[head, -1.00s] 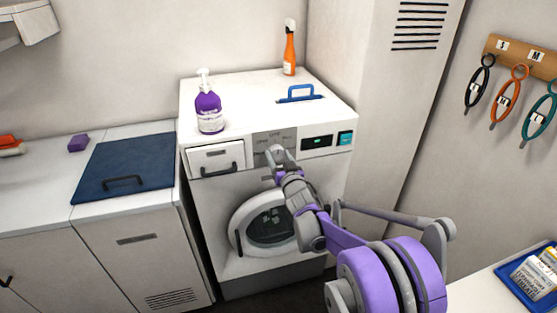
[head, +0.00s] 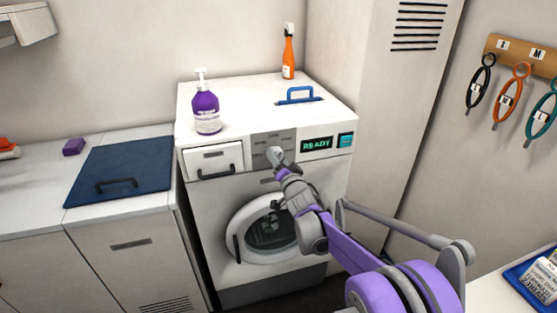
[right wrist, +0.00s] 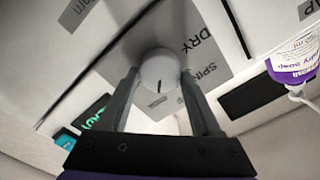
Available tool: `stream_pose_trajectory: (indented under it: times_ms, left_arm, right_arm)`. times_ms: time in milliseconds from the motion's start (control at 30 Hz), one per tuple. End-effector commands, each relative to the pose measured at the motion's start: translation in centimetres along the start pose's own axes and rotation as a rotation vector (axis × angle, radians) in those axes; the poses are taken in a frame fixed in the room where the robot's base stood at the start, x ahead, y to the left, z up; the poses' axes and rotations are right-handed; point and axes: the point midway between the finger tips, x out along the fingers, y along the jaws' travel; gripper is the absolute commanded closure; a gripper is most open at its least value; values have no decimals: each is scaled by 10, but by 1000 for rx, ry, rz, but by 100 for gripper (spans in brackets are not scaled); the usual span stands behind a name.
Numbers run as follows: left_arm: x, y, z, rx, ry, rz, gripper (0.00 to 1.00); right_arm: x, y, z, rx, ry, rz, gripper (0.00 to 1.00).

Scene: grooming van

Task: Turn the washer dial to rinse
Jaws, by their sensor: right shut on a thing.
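The washer (head: 210,185) stands in the middle of the head view, with a grey dial panel (head: 262,138) on its front. In the right wrist view, the round pale dial (right wrist: 160,66) sits between the two fingers of my right gripper (right wrist: 160,80), which is shut on it. A short dark mark shows on the dial's lower edge there. The printed words SPIN and DRY are readable beside the dial; other labels are hidden or cut off. In the head view, my right gripper (head: 275,155) covers the dial. My left gripper is out of view.
The washer's display (head: 316,144) reads READY, with a teal button (head: 345,140) to its right. A drawer (head: 213,159) is left of the panel.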

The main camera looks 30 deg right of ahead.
Motion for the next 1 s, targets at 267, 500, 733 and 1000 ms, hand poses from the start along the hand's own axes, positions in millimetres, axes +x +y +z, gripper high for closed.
stream_pose_trajectory:
  times_ms: [267,500,733,1000]
  left_arm:
    - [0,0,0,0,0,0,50]
    - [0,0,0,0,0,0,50]
    - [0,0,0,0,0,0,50]
    - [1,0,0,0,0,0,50]
  right_arm:
    - [0,0,0,13,0,0,91]
    - [0,0,0,12,0,0,26]
    - [0,0,0,12,0,0,5]
    - [-7,0,0,11,0,0,5]
